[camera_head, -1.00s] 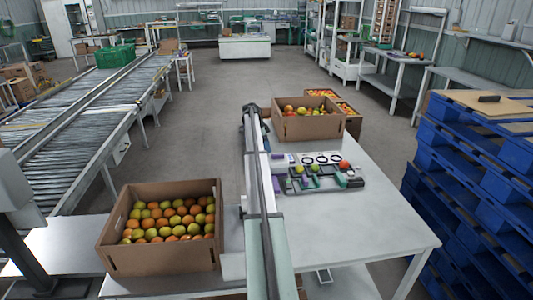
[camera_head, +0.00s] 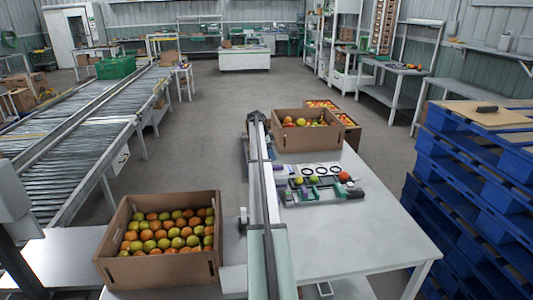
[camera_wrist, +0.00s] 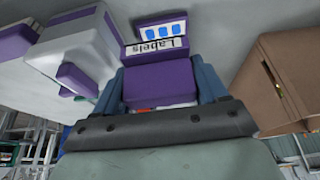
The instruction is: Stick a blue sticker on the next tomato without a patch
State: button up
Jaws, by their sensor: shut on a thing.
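In the wrist view my gripper (camera_wrist: 160,82) is shut on a purple block (camera_wrist: 158,86), with a blue-grey finger on each side. Just beyond the block, a purple piece (camera_wrist: 150,29) carries three blue stickers (camera_wrist: 163,31) and a white strip reading "Labels" (camera_wrist: 155,47). I cannot tell whether that piece and the block are joined. My arm hides the gripper there.
A white and purple device (camera_wrist: 75,48) stands left of my gripper in the wrist view, with a cardboard box (camera_wrist: 275,75) at right. A crate of tomatoes (camera_head: 120,271) is at front left, another (camera_head: 300,139) behind the holder. The white table's (camera_head: 370,230) front right is clear. Blue pallets (camera_head: 470,200) stand right.

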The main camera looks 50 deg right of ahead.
jog(key=s+d+f, duration=0.1)
jog(key=s+d, duration=0.4)
jog(key=d, duration=0.1)
jog(key=shift+w+a+f, duration=0.1)
jog(key=shift+f, duration=3)
jog(key=shift+f, duration=0.55)
jog(key=shift+r, duration=0.1)
notch_tip(320, 180, up, 7)
dwell(0.3)
jog(key=s+d+r, duration=0.1)
jog(key=s+d, duration=0.2)
jog(key=s, duration=0.6)
jog(key=s+d+r, duration=0.1)
jog(key=s+d, duration=0.3)
jog(key=s, duration=0.6)
jog(key=s+d+r, duration=0.1)
jog(key=s+d, duration=0.3)
jog(key=s, duration=0.6)
jog(key=shift+s+d+r, duration=0.2)
jog(key=shift+s+d, duration=0.05)
